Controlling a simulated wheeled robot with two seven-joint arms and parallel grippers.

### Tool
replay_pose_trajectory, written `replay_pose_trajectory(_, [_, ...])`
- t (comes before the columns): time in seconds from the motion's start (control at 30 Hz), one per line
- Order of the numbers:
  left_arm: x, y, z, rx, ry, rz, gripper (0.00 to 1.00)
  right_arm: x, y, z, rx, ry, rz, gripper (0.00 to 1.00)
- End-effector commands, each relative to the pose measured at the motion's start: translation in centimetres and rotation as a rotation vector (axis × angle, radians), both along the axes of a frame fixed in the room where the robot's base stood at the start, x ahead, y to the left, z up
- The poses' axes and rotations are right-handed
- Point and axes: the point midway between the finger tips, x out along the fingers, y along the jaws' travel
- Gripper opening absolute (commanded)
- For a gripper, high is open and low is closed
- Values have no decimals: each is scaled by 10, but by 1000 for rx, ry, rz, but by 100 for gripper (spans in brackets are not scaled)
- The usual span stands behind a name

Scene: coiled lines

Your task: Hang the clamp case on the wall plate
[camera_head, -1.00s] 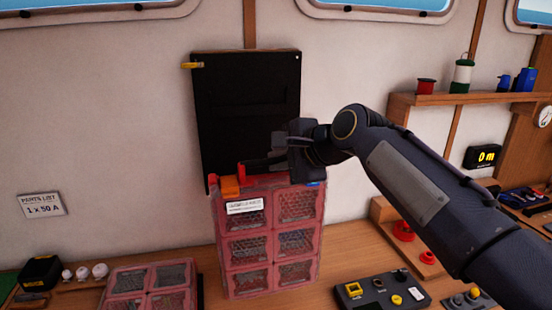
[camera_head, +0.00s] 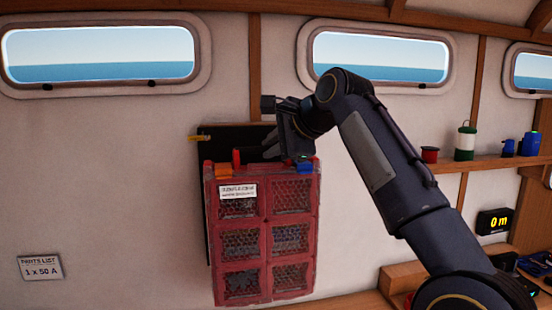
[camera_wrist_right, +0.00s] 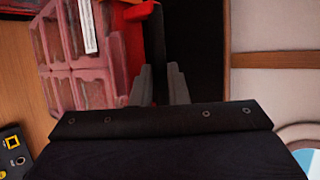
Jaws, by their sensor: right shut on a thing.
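Whether the case touches the plate I cannot tell. In the right wrist view, the fingers (camera_wrist_right: 160,85) straddle the dark handle bar beside the case (camera_wrist_right: 90,60), and the black plate (camera_wrist_right: 198,50) lies to the right. My left gripper is not in view.
A small yellow piece (camera_head: 198,138) sits at the plate's upper left corner. A parts list sign (camera_head: 40,267) is on the wall at left.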

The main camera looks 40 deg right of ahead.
Motion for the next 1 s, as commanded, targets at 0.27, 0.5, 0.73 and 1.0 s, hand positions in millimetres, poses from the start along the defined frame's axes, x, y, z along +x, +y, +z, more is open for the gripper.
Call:
replay_pose_trajectory(0.27, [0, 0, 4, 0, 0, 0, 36, 5, -3, 7, -1, -13, -2, 0])
replay_pose_trajectory(0.5, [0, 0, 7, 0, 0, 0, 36, 15, -9, 7, 0, -13, -4, 0])
replay_pose_trajectory(0.73, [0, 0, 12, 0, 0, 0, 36, 25, -14, 7, -1, -13, -2, 0])
replay_pose_trajectory(1.0, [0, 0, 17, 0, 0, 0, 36, 36, -21, 8, 0, -14, -3, 0])
